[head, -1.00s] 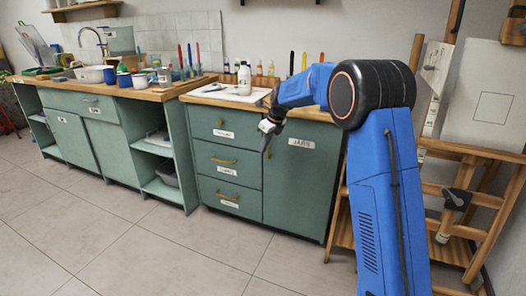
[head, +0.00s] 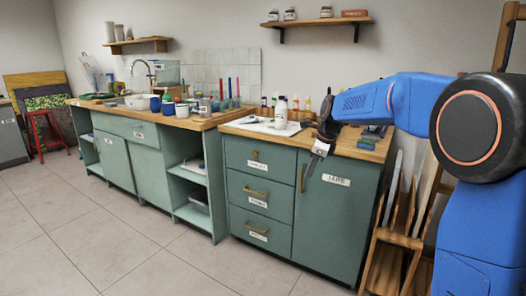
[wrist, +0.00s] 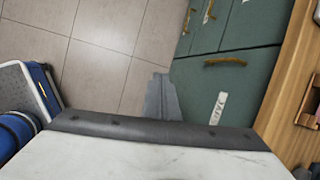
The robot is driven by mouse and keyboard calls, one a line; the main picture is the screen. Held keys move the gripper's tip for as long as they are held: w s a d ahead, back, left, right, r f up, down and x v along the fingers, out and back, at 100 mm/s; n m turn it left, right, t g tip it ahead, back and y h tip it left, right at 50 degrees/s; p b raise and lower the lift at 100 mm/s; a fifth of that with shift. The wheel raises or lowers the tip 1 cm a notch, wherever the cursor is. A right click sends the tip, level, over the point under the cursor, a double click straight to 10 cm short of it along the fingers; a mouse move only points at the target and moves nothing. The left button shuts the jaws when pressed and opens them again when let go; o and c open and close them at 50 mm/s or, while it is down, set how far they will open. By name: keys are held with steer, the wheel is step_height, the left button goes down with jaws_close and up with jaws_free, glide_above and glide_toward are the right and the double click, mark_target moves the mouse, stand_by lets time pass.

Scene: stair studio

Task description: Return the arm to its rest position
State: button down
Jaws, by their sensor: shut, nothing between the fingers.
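My blue arm (head: 400,102) reaches in from the right side of the head view, in front of the teal cabinet. My gripper (head: 314,164) hangs at its end, pointing down in front of the cabinet's upper front. In the wrist view my gripper (wrist: 162,96) shows as grey fingers close together, with nothing between them. It looks apart from the cabinet, over the floor in front of it.
The teal drawer cabinet (head: 262,158) has a wooden top (head: 358,146) with a white bottle (head: 281,112) on it. A sink counter (head: 180,122) stands to the left. A wooden easel (head: 398,236) stands at right. The tiled floor (head: 110,225) is clear.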

steer(key=s+d+r+n, duration=0.15)
steer(key=s+n, duration=0.25)
steer(key=s, duration=0.5)
steer(key=s+d+n+h, duration=0.1)
steer(key=s+d+n, duration=0.25)
steer(key=s, duration=0.45)
steer(key=s+d+n, duration=0.1)
steer(key=s+n, duration=0.3)
steer(key=s, duration=0.5)
steer(key=s+d+f+n, duration=0.1)
steer(key=s+f+n, duration=0.2)
steer(key=s, duration=0.4)
steer(key=s+d+f+n+t+h, duration=0.1)
steer(key=s+d+f+n, duration=0.1)
steer(key=s, duration=0.5)
steer(key=s+d+f+n, duration=0.1)
steer(key=s+f+n, duration=0.3)
steer(key=s+n, duration=0.2)
steer(key=shift+s+d+f, duration=0.2)
steer(key=shift+s+d, duration=0.05)
steer(key=shift+s, duration=0.4)
